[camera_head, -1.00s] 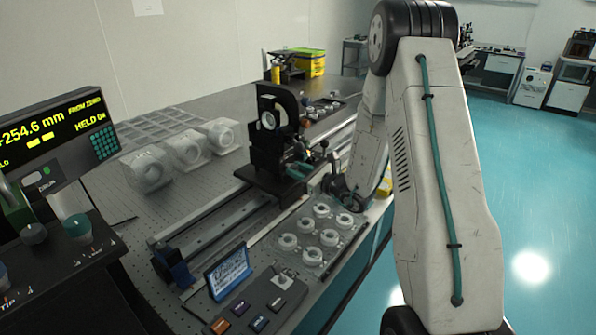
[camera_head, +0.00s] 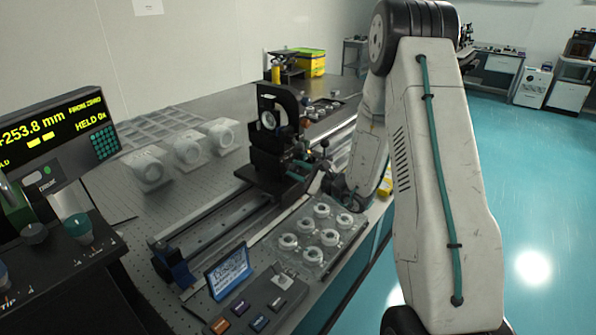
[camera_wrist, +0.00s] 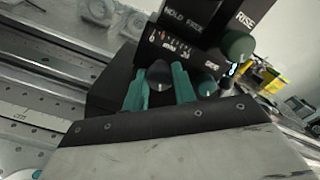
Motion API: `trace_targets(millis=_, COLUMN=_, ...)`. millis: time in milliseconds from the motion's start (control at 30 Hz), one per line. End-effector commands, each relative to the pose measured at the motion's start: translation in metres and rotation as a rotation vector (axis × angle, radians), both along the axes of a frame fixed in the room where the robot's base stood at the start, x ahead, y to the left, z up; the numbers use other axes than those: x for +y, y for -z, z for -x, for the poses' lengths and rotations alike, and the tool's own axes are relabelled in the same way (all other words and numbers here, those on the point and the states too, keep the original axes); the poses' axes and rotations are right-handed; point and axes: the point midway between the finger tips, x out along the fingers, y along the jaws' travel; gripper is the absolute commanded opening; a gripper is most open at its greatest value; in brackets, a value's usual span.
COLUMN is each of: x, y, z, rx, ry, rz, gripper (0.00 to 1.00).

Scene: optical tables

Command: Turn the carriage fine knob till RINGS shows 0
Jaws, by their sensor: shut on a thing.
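My gripper (camera_wrist: 159,88) shows in the wrist view, its two teal fingers shut on a dark knob (camera_wrist: 158,74) on the black carriage face. A scale marked in mm sits just above this knob. A second dark knob (camera_wrist: 205,86) is to its right, and a green knob (camera_wrist: 237,44) by the word RISE is higher up. In the head view the black carriage (camera_head: 276,160) stands on its rail, and my wrist reaches its right side; the fingertips are hard to make out. A small blue screen (camera_head: 228,272) stands in front; its text is too small to read.
Clear ring-shaped parts (camera_head: 188,148) stand behind the rail (camera_head: 215,238). A tray of white rings (camera_head: 311,264) lies close in front of the carriage, beneath my wrist.

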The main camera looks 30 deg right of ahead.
Motion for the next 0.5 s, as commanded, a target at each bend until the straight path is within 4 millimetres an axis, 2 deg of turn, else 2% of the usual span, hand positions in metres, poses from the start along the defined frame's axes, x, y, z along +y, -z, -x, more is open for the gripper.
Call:
trace_targets(millis=200, x=-0.0003, y=-0.0002, z=-0.0001, rx=-0.051, ry=0.001, rz=0.123, gripper=0.04)
trace_targets(millis=500, x=-0.0006, y=-0.0001, z=-0.0002, rx=-0.087, ry=0.001, rz=0.211, gripper=0.04)
